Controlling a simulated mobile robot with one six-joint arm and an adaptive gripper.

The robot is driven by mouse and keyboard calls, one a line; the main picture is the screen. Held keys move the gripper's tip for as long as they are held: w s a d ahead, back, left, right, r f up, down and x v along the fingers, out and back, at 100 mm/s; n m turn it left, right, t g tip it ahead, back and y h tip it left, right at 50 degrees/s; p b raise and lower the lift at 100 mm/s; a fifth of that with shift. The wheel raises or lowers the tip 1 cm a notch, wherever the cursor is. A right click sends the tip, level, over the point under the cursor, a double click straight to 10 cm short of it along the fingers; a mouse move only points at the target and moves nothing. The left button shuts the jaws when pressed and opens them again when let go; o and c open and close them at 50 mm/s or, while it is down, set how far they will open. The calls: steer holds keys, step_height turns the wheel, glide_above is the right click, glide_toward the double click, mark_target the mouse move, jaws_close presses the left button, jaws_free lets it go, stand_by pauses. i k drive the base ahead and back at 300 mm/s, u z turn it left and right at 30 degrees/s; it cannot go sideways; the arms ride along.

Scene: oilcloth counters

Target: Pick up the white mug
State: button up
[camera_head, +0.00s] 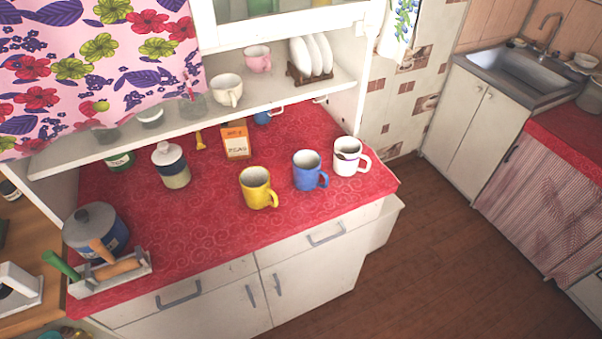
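A white mug (346,157) with a dark rim stands upright on the red oilcloth counter (210,228), near its right end. Its handle points right, and something dark shows inside it. A blue mug (306,171) stands just to its left, and a yellow mug (256,187) stands further left. A white cup (226,91) sits on the shelf above. My gripper is not in view.
An orange box (236,140) and a lidded jar (171,166) stand behind and left of the mugs. The shelf (290,95) overhangs the counter's back. A utensil holder (112,275) and a pot (97,230) occupy the left end. The counter's front middle is clear.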

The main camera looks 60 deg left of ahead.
mark_target(347, 149)
steer(key=z, duration=0.35)
steer(key=k, duration=0.1)
steer(key=u, duration=2.7)
steer(key=k, duration=0.6)
steer(key=z, duration=0.15)
steer(key=i, duration=0.4)
steer(key=u, duration=0.05)
